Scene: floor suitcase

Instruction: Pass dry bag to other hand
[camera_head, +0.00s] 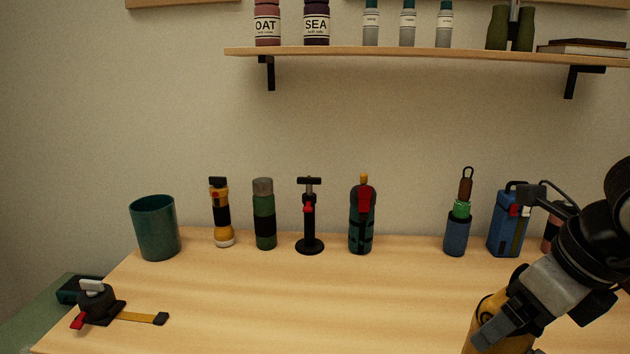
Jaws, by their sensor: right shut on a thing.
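My right gripper (508,308) comes in from the right edge, low over the front right of the table. It is shut on a yellow item, which looks like the dry bag (483,311). Only the upper part of the yellow dry bag shows; the bottom edge of the picture cuts it off, and the gripper covers some of it. I cannot tell whether it touches the table. My left gripper is not in view.
A wooden table (270,310) has a clear middle. Along its back stand a green cup (155,228), a flashlight (221,215), several bottle-like items, a pump (310,220) and a blue bag (506,225). A black strap item (97,303) lies front left. A shelf (420,54) hangs above.

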